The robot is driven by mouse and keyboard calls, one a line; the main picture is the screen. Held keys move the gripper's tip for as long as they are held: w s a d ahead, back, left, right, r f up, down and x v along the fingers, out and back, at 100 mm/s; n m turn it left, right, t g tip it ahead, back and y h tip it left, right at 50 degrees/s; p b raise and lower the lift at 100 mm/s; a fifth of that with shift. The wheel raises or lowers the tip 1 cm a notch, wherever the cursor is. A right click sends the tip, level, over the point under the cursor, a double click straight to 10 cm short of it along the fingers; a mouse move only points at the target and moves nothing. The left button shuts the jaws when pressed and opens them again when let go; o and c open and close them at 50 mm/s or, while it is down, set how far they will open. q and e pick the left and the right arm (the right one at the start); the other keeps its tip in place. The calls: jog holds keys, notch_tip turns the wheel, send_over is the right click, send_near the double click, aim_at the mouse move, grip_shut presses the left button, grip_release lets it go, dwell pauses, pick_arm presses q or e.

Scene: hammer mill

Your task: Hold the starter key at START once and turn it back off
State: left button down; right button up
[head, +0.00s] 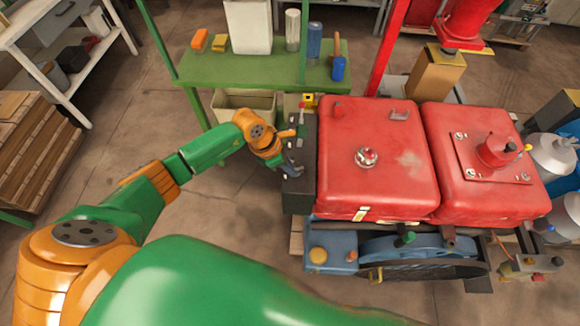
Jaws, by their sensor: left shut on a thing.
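My left gripper (293,170) is at the dark control box (301,188) on the left end of the red machine. Its fingers are shut at the face of the box, on what appears to be the starter key. The key itself is too small and too covered by the fingers to make out, so its turn position and the START mark cannot be read. My right gripper is not in view.
Two red tanks or covers (375,190) stand right of the box, above a blue engine part (420,248). Behind is a green bench (255,72).

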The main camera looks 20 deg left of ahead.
pick_arm(q)
jog(key=m+b, duration=0.2)
jog(key=b, duration=0.1)
jog(key=m+g+b, duration=0.1)
jog(key=m+b, duration=0.1)
jog(key=b, duration=0.2)
jog(key=w+m+g+h+b, duration=0.1)
jog(key=m+b, duration=0.1)
jog(key=b, duration=0.1)
jog(key=shift+a+f, duration=0.15)
jog(key=shift+f, duration=0.1)
jog(key=shift+w+r+m+g+b, duration=0.15)
jog(key=shift+r+m+g+b, duration=0.15)
jog(key=shift+m+b, duration=0.7)
jog(key=c, duration=0.9)
grip_release()
jog(key=b+v, duration=0.1)
jog(key=v, duration=0.6)
jog(key=shift+r, duration=0.1)
